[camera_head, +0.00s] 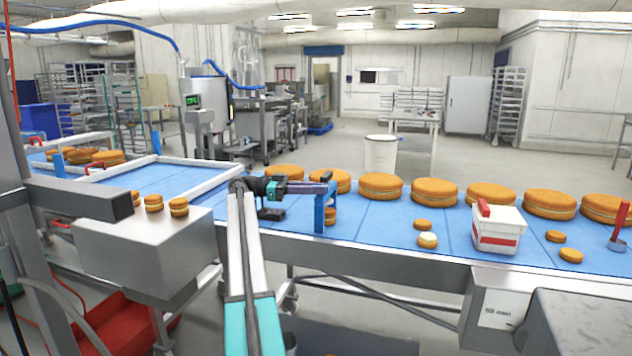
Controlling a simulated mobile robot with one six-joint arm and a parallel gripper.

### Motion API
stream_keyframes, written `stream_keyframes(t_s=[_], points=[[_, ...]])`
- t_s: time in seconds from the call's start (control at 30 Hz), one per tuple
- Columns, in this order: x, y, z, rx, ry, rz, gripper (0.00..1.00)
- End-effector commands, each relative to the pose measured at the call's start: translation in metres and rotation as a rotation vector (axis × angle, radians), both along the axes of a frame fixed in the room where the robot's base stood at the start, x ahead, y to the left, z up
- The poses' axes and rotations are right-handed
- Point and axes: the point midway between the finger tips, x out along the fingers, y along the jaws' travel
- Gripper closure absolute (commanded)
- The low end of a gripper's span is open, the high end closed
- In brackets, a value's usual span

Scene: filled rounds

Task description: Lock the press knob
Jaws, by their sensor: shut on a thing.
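A small blue upright frame (320,213), which looks like the press, stands at the conveyor's near edge, just right of my arm's end. My gripper (322,180) reaches right to the top of this frame, its narrow fingers nearly level. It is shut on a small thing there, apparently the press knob. The knob is too small and covered by the fingers, so its turn position cannot be told. A small filled round (331,216) shows partly behind the frame.
Large filled rounds (381,186) line the blue conveyor (375,225). A white box with a red handle (498,232) and a red-handled tool (619,228) stand to the right. Small rounds (179,207) sit on a grey housing (150,240) at left.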

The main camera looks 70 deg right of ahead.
Motion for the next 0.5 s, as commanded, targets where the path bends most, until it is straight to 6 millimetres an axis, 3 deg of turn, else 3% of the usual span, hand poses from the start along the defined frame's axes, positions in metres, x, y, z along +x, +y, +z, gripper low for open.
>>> stream_keyframes(t_s=[0.5], points=[[-0.0006, -0.0008, 0.0049, 0.003, 0.0, -0.067, 1.0]])
